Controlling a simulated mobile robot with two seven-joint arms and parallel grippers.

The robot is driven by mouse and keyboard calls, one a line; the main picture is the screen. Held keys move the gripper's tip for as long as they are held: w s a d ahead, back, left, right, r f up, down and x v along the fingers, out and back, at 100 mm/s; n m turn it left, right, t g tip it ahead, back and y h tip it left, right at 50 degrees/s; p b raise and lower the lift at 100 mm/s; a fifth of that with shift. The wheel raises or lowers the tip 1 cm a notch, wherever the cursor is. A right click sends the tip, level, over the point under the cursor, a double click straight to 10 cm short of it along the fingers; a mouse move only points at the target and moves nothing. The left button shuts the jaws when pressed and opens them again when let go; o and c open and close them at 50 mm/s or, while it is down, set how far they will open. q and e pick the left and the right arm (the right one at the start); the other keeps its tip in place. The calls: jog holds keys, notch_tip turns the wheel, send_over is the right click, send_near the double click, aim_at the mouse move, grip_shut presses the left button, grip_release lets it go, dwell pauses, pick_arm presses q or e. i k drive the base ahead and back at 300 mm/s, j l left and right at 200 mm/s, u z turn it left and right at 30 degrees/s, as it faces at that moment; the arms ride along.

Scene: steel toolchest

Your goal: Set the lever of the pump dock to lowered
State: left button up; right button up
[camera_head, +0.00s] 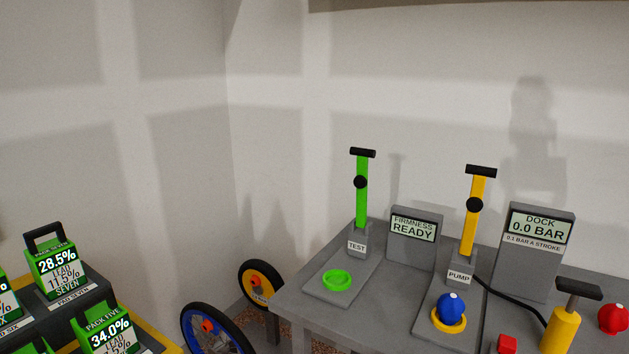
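The pump dock has a yellow lever (473,215) with a black crossbar on top and a black knob partway up. The lever stands raised, nearly upright, from a grey block labelled PUMP (459,279). A blue ball (450,307) sits in the yellow ring (437,322) on the dock's plate. The dock display (540,229) reads 0.0 BAR, 0.1 BAR A STROKE. Neither of my grippers is in view.
Left of it stands a similar green lever (361,190) labelled TEST, with an empty green ring (337,280). A firmness display (414,230) reads READY. A yellow hand pump (562,331), a red cube (507,344) and a red ball (612,319) are at right.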

aim_at(474, 203)
jog(key=z, duration=2.75)
jog(key=k+j, duration=0.2)
jog(key=k, duration=0.2)
jog(key=k+j, duration=0.2)
jog(key=k, duration=0.25)
